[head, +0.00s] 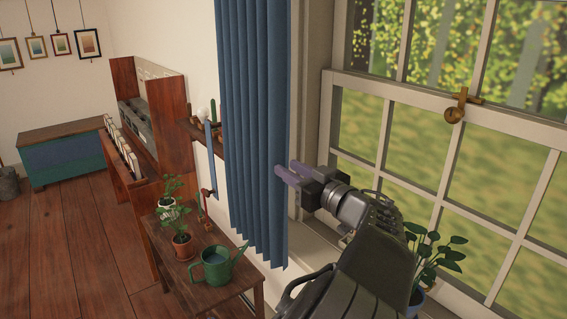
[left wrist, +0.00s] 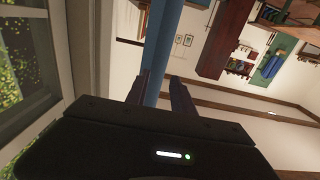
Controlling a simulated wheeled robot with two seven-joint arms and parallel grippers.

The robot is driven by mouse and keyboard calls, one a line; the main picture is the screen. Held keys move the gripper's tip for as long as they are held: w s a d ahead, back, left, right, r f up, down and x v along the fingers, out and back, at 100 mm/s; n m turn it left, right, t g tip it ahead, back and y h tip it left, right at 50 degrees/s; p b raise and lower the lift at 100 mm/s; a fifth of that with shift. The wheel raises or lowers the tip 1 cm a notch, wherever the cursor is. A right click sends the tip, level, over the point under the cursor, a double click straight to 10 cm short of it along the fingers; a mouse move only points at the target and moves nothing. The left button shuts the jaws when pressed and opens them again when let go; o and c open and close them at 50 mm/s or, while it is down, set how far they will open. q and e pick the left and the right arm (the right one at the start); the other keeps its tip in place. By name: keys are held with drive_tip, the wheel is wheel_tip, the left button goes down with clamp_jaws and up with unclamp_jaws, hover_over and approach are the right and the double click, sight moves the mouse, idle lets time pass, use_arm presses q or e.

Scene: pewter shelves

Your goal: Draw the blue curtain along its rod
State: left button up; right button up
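The blue curtain (head: 250,110) hangs in narrow folds at the middle of the head view, to the left of the window. My left gripper (head: 286,168) is at the curtain's right edge, a little below mid-height, with its two fingers apart. In the left wrist view the curtain (left wrist: 164,40) shows as a blue strip in line with the gap between the fingers of my left gripper (left wrist: 160,88). I cannot tell whether the fingers touch the cloth. The rod is out of view above. My right gripper is not in view.
The paned window (head: 450,140) with a brass latch (head: 455,113) is on the right, with a potted plant (head: 432,258) below it. A wooden table (head: 190,290) with a green watering can (head: 218,266) and potted plants stands left of the curtain. A wall shelf (head: 190,133) is behind it.

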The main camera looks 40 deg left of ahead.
sight(280, 163)
use_arm(q)
drive_tip(key=x, duration=0.3)
drive_tip(key=shift+a, duration=0.1)
drive_tip(key=shift+c, duration=0.3)
clamp_jaws()
idle(1.1)
